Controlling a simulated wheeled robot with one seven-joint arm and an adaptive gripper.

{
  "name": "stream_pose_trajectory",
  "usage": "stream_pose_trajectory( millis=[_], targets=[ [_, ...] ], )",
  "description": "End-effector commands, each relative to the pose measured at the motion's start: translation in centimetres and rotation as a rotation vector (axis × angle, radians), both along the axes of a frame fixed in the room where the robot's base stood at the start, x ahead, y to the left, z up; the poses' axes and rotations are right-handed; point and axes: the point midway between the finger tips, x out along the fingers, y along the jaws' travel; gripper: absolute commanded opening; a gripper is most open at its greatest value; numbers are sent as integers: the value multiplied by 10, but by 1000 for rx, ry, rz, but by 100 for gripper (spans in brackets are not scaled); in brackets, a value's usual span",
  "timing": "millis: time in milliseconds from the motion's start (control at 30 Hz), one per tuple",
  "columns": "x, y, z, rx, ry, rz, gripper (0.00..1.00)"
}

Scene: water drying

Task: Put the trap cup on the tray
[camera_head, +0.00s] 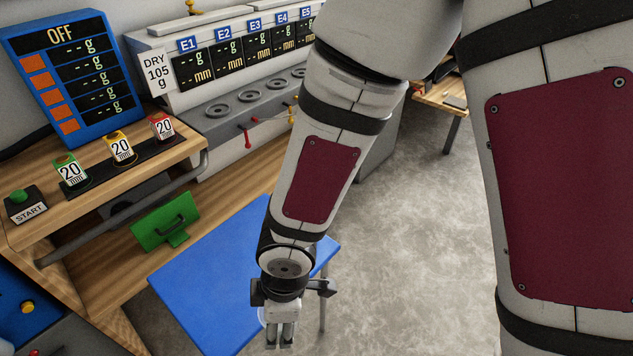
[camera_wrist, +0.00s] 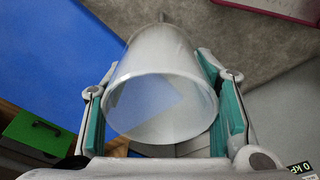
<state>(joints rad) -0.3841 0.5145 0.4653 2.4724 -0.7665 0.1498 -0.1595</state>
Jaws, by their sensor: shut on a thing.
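The trap cup (camera_wrist: 160,62) is a translucent whitish tapered cup. In the wrist view it sits between my gripper's two teal-padded fingers, its wide open rim facing the camera. My gripper (camera_head: 279,342) is shut on it. In the head view the gripper hangs near the bottom centre, and only a faint edge of the cup shows beside it. A flat blue surface (camera_head: 205,280) lies under and left of the gripper; it also shows in the wrist view (camera_wrist: 55,65). I cannot tell whether this blue surface is the tray; no other tray is clear.
A wooden bench (camera_head: 75,210) at left carries a blue display (camera_head: 75,75), a START button (camera_head: 22,203) and several small labelled containers. A green handled block (camera_head: 165,222) stands on a lower wooden surface. The grey E1–E5 machine (camera_head: 245,100) is behind. Bare floor (camera_head: 420,240) lies right.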

Motion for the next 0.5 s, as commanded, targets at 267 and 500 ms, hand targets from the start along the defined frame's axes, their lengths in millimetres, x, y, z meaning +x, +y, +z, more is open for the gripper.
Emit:
stream_pose_trajectory(
  millis=[267,500],
  targets=[
    [84,-56,32,3,-5,-454,29],
    [151,-147,79,4,-7,-1022,29]
  ],
)
